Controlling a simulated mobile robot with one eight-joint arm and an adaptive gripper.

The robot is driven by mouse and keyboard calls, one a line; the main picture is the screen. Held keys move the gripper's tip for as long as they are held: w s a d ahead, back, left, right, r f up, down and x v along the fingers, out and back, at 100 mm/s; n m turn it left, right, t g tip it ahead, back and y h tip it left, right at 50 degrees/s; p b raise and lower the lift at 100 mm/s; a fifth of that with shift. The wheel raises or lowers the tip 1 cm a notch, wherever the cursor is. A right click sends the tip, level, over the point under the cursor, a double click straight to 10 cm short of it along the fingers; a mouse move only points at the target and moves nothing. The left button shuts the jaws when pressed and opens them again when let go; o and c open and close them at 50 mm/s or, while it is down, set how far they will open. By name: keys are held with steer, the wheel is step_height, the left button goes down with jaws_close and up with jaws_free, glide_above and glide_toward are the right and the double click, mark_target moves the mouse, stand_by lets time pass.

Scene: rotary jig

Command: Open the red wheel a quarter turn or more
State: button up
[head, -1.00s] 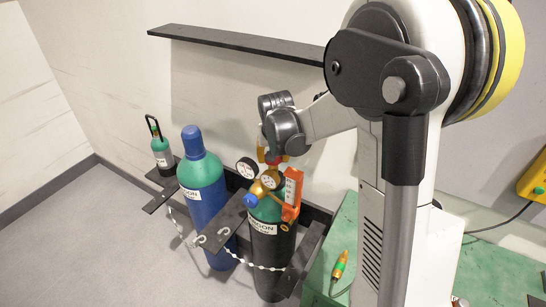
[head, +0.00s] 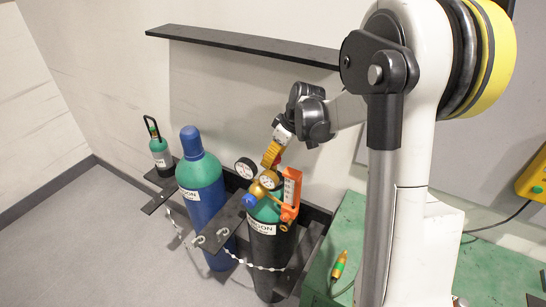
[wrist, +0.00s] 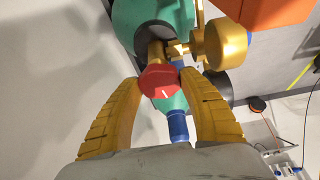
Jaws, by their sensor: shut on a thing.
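The red wheel (wrist: 160,80) sits on a brass valve stem at the top of the green-shouldered black cylinder (head: 268,238). It carries a short white mark on its face. My gripper (wrist: 158,78) has its two yellow fingers on either side of the wheel, with the tips at its rim, shut on it. In the head view my gripper (head: 270,155) comes down tilted from the upper right onto the valve, and the wheel is mostly hidden there. A brass regulator with round gauges (head: 245,168) stands beside the valve.
An orange flowmeter bracket (head: 290,190) stands close to the right of the valve. A blue cylinder (head: 203,195) stands to the left, chained to the rack. A black shelf (head: 240,46) runs along the wall above. A green bench (head: 335,235) is at the right.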

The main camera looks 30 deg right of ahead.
steer(key=shift+d+n+g+y, duration=0.1)
steer(key=shift+n+g+y, duration=0.25)
steer(key=shift+n, duration=0.8)
steer(key=shift+n+g+y, duration=0.25)
steer(key=shift+n+g, duration=0.1)
steer(key=shift+n, duration=0.8)
steer(key=o, duration=1.2)
steer(key=shift+r, duration=0.15)
steer(key=s+d, duration=0.7)
steer(key=d, duration=0.3)
steer(key=shift+d+r, duration=0.15)
steer(key=shift+r, duration=0.25)
